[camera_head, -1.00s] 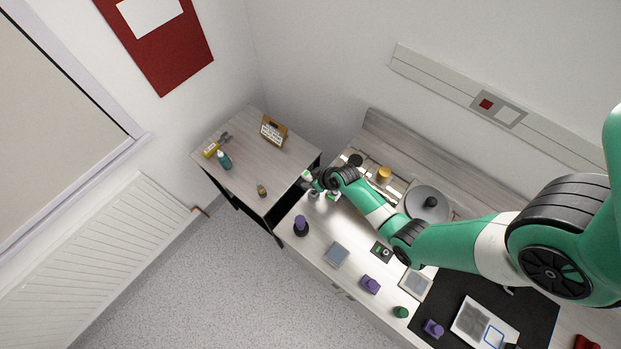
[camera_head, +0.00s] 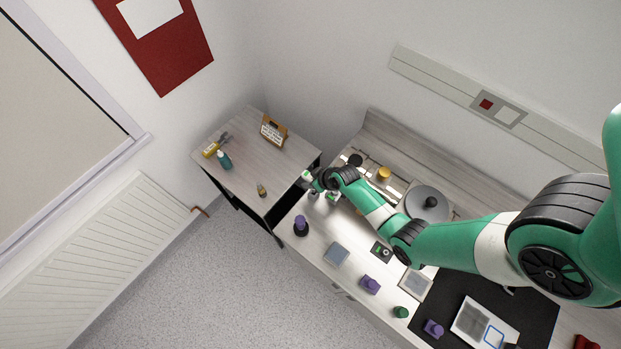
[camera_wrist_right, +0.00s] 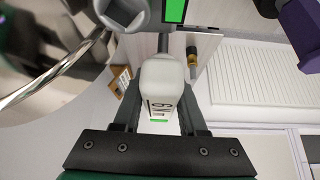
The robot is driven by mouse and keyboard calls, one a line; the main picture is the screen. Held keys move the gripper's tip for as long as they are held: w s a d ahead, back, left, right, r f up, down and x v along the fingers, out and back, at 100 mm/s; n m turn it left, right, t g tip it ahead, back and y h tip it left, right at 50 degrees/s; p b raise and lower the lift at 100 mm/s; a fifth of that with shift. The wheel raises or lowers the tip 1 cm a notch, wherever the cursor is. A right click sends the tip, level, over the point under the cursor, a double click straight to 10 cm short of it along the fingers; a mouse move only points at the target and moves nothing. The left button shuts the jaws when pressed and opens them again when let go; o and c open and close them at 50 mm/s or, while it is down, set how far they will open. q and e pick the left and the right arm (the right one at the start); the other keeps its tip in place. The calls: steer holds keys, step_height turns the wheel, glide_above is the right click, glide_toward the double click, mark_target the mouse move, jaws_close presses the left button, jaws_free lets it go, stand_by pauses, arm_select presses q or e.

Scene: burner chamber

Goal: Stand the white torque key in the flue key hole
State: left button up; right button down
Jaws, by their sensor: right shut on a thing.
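The white torque key (camera_wrist_right: 162,82) is between the two fingers of my right gripper (camera_wrist_right: 158,100) in the right wrist view. It has a rounded white body with dark print and a grey shaft (camera_wrist_right: 163,43) that points to the top of the picture. My right gripper is shut on it. In the head view, my right gripper (camera_head: 322,190) is over the far left end of the bench, and the key cannot be made out clearly. I cannot pick out the flue key hole for certain in either view. My left gripper is not in view.
A grey metal socket (camera_wrist_right: 124,12) and a green panel (camera_wrist_right: 175,10) are close by in the wrist view. A purple knob (camera_head: 300,224) stands at the bench's left end. A round grey lid (camera_head: 424,202) sits behind my forearm. A side table (camera_head: 235,178) stands left.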

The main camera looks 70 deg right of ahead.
mark_target(311, 191)
steer(key=shift+f+b, duration=2.3)
steer(key=shift+f, duration=0.25)
steer(key=shift+c, duration=1.9)
jaws_free()
steer(key=shift+r, duration=0.1)
steer(key=p+v, duration=0.8)
steer(key=v, duration=0.3)
steer(key=shift+w, duration=0.1)
steer(key=shift+s+a+r, duration=0.1)
steer(key=shift+s+r, duration=0.15)
steer(key=shift+a, duration=0.1)
